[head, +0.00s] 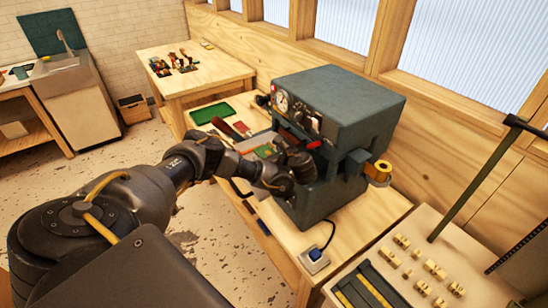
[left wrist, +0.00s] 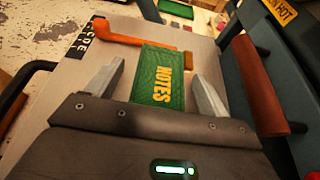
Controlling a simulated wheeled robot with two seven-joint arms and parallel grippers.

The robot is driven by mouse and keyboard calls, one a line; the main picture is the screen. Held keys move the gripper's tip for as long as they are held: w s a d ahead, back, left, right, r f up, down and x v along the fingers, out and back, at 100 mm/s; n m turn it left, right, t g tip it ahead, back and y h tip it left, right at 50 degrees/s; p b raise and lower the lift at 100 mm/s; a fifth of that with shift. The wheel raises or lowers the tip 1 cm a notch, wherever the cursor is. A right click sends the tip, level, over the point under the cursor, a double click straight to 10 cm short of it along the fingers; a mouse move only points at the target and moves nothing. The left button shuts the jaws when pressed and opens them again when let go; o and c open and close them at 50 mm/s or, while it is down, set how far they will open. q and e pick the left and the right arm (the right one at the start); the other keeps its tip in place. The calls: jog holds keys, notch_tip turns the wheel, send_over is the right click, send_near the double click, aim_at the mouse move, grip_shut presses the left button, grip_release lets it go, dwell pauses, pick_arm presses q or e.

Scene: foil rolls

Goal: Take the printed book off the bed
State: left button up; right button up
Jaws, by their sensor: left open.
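The printed book (left wrist: 160,92) is green with yellow "NOTES" lettering. It lies on the pale grey bed (left wrist: 75,85) of the press-like machine (head: 335,95). In the head view a small green part of it (head: 263,151) shows beside my left wrist. My left gripper (left wrist: 157,68) is open, with one finger on each side of the book; I cannot tell whether either touches it. In the head view its fingers (head: 267,158) are mostly hidden by the wrist and machine. My right gripper is not in view.
An orange-brown handled tool (left wrist: 130,38) lies just beyond the book. A thick brown handle (left wrist: 258,85) and a "HOT" label (left wrist: 280,10) are close on the right. A green tray (head: 212,112) sits on the bench behind.

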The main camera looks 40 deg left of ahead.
pick_arm(q)
jog(key=shift+d, duration=0.1)
jog(key=shift+c, duration=0.6)
jog(key=c, duration=1)
jog(key=shift+r, duration=0.1)
jog(key=shift+d+r, duration=0.1)
